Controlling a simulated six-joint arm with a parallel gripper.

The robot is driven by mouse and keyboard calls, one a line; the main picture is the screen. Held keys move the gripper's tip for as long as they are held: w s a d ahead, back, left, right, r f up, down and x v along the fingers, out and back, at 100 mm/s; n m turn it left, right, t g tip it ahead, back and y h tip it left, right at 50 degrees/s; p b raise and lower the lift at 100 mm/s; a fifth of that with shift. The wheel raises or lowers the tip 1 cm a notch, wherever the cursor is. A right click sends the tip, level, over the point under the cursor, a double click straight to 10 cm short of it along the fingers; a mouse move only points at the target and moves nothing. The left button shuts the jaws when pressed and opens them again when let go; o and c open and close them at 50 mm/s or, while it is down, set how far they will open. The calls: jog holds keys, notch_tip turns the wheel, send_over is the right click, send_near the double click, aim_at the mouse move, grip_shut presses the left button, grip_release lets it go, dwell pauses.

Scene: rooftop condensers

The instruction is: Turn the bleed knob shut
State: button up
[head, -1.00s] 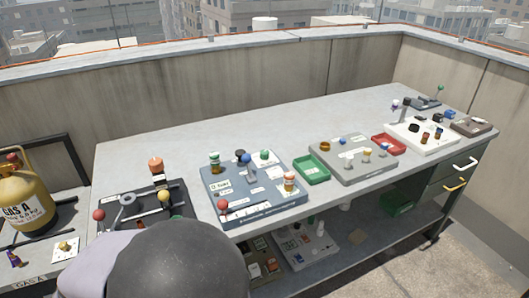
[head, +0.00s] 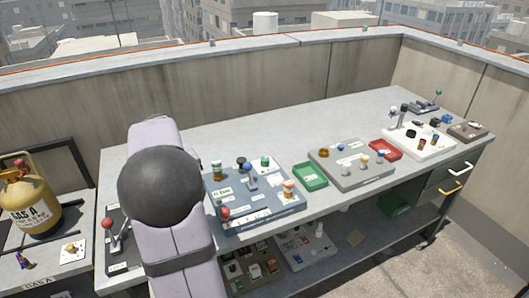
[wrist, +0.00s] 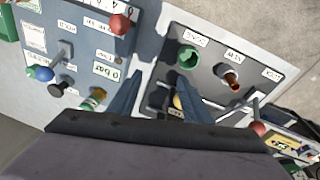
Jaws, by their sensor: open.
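In the wrist view my gripper (wrist: 158,88) is open, its two fingers pointing down over a dark panel (wrist: 210,62). A yellow knob (wrist: 178,101) shows by the right finger and is partly hidden by it. A green round part (wrist: 189,57) and an orange-brown knob (wrist: 230,80) stand beyond the fingertips on this panel. The labels are too small to read, so I cannot tell which is the bleed knob. In the head view my arm hides the gripper and most of the dark panel (head: 118,265); its red-balled lever (head: 114,225) shows at left.
A blue-grey panel (head: 240,222) with several knobs and levers stands right of my arm. A green tray (head: 310,175), a grey panel (head: 350,178) and a red tray (head: 385,149) follow. A yellow gas cylinder (head: 30,205) stands at left. The bench's back strip is clear.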

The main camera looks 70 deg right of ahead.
jog(key=s+d+r+m+h+p, duration=0.1)
jog(key=s+d+r+m+p, duration=0.15)
jog(key=d, duration=0.55)
jog(key=s+d+r+m+p, duration=0.15)
jog(key=s+d, duration=0.25)
jog(key=d, duration=0.5)
jog(key=m+h+p, duration=0.1)
jog(key=m+p, duration=0.3)
jog(key=m, duration=0.1)
send_near(265, 159)
jog(key=f, duration=0.1)
jog(key=shift+p+x, duration=1.45)
jog(key=shift+x, duration=2.3)
jog(key=shift+d, duration=0.15)
